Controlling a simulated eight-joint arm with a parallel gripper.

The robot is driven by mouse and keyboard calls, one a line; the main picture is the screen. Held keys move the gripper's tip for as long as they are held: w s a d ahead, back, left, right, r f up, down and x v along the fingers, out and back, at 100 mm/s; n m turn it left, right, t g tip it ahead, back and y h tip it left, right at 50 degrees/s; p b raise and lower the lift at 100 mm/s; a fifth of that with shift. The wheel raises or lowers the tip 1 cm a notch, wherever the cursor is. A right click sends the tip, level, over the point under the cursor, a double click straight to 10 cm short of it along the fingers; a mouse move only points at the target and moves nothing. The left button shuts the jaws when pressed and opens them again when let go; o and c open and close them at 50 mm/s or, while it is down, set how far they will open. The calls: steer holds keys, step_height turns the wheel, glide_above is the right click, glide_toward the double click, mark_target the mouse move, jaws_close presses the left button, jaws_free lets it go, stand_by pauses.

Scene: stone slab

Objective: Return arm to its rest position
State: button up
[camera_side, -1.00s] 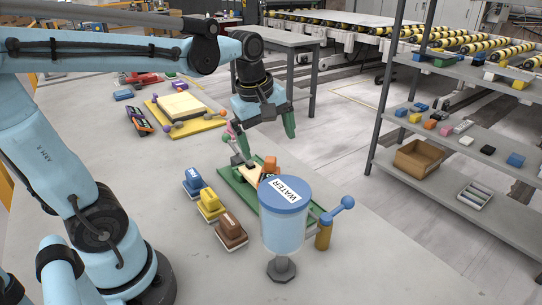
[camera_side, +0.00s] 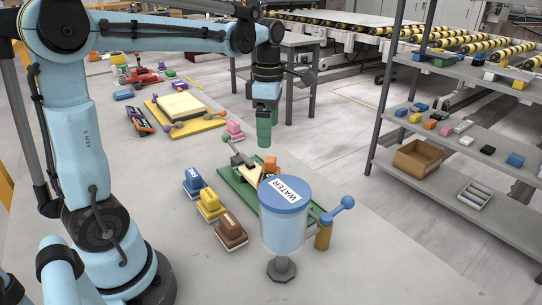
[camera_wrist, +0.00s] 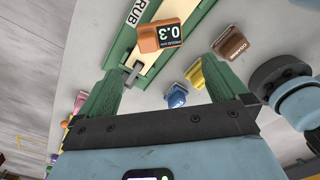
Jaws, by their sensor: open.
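My gripper (camera_side: 264,132) hangs pointing down above the slab (camera_side: 330,262), behind the green tray (camera_side: 232,178) in the side view. One finger largely hides the other there. In the wrist view its two green fingers are spread apart (camera_wrist: 163,68) with nothing between their tips. My arm is raised, its forearm nearly level. An orange block (camera_side: 269,165) sits on the green tray; in the wrist view it carries a "0.3" label (camera_wrist: 161,36). A pink block (camera_side: 234,130) stands on the slab, left of the gripper in the side view.
A blue-lidded WATER container (camera_side: 283,230) stands in front of the tray. Blue (camera_side: 195,184), yellow (camera_side: 210,206) and brown (camera_side: 231,230) blocks line the tray's left. A yellow board (camera_side: 190,128) lies farther back. A grey shelf (camera_side: 470,140) stands right, beyond the slab.

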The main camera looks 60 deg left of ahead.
steer(key=shift+f, duration=0.5)
steer(key=shift+r, duration=0.1)
